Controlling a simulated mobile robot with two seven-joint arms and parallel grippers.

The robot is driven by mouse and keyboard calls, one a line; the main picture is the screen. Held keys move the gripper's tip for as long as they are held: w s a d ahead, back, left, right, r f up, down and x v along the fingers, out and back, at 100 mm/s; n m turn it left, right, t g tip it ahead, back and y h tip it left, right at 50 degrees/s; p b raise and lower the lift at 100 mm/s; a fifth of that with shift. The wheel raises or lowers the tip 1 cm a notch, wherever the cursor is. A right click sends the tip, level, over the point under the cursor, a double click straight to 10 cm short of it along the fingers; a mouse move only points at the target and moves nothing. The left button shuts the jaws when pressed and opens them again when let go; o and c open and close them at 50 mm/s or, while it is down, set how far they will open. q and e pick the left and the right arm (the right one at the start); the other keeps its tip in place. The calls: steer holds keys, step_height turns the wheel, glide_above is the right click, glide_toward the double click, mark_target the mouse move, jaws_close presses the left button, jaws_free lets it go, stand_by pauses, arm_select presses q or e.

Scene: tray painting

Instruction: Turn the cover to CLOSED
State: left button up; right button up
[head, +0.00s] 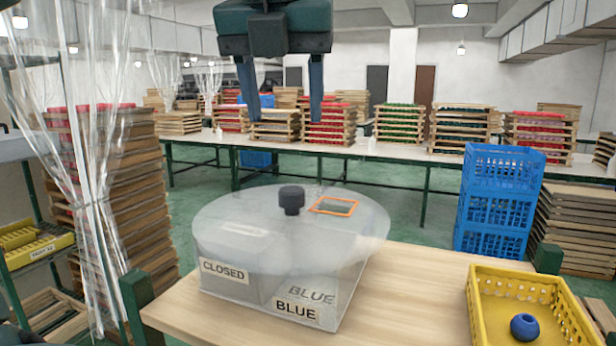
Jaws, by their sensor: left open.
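A clear round cover (240,215) lies flat on a see-through box (225,283) on the wooden table. A black knob (291,201) stands up near the cover's middle. An orange-framed opening (333,206) in the cover sits at the back right, right of the knob. The box has a CLOSED label (224,271) on its front left and a BLUE label (297,310) at its front corner. The opening is over neither label. My left gripper (283,118) points down above and behind the knob in the picture, fingers wide apart, empty and clear of it. My right gripper is not in view.
A yellow crate (480,312) with a blue ball (524,327) stands at the table's right. The tabletop (400,290) between box and crate is bare. A clear curtain (85,150) hangs at left. Blue crates (497,205) and stacked trays are behind.

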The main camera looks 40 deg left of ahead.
mark_target(291, 190)
arm_select(q)
steer(key=p+x, duration=0.1)
steer(key=x, duration=1.1)
steer(key=shift+s+f, duration=0.1)
steer(key=shift+f, duration=0.25)
jaws_close()
